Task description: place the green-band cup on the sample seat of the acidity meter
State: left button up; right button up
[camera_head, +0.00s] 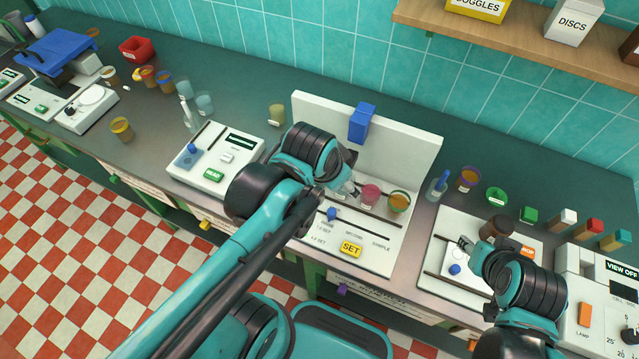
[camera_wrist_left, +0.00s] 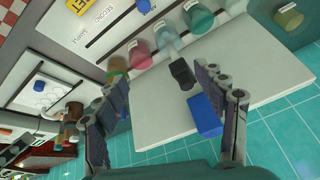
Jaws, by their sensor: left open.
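A pink cup (camera_head: 370,195) stands left of the green-band cup. A blue block (camera_head: 362,123) tops the panel, with a dark probe (camera_wrist_left: 182,74) beneath. A brown jar (camera_head: 494,228) is by my right gripper. Other cups stand behind it.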

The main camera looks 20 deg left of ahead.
pick_arm(q)
jog(key=s+a+n+t, duration=0.1)
jog(key=n, duration=0.1)
jog(key=s+a+f+n, duration=0.1)
jog(key=s+a+n, duration=0.1)
jog(key=shift+a+f+t, duration=0.1)
jog(key=shift+f+t, duration=0.05)
jog(key=shift+t, duration=0.25)
notch_tip(320, 180, down, 3)
jog(key=b, duration=0.3)
